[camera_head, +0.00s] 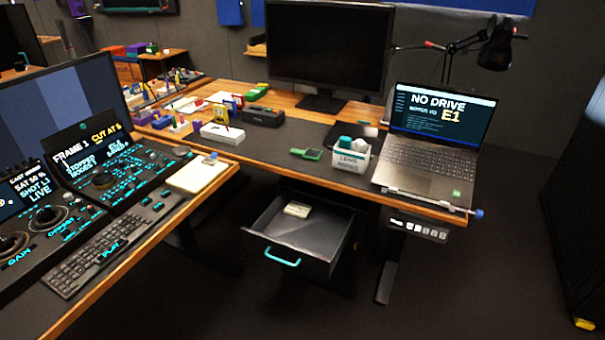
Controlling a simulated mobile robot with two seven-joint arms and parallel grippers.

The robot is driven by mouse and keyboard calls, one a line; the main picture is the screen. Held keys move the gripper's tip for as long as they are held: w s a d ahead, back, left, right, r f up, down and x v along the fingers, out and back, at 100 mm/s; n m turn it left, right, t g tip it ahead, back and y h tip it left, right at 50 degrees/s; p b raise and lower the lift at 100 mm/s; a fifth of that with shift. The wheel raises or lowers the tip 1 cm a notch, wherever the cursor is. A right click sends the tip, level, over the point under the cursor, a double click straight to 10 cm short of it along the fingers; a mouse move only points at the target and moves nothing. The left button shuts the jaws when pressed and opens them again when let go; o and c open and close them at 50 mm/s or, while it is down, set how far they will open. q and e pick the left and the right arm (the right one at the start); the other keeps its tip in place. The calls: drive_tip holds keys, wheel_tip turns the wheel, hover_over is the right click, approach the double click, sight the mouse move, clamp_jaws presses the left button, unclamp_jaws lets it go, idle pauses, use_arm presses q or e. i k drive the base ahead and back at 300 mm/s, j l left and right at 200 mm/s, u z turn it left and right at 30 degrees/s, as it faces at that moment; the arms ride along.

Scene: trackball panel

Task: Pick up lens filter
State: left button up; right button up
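I cannot make out a lens filter for certain. A small white bin (349,160) with dark lettering, of which the first word looks like "LENS", stands on the right desk, left of the laptop, with teal and white items in it. An open dark drawer (334,262) with a teal handle (282,257) juts out under that desk. A small pale item (297,209) lies inside it, too small to identify. Neither of my grippers shows in this view.
A laptop (428,165), a large monitor (328,52), a green device (306,154) and a white box (222,133) stand on the right desk (275,150). A control panel, keyboard (105,242) and notepad (198,175) fill the left desk. Dark floor (455,290) is clear right of the drawer.

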sight(309, 155)
drive_tip(key=j+z, duration=0.1)
drive_tip(key=z, duration=0.4)
drive_tip(key=j+z, duration=0.1)
drive_tip(key=z, duration=0.35)
drive_tip(key=j+z, duration=0.1)
drive_tip(key=z, duration=0.4)
drive_tip(key=j+z, duration=0.4)
drive_tip(key=k+j+z, duration=0.15)
drive_tip(key=j+z, duration=0.25)
drive_tip(key=j, duration=0.2)
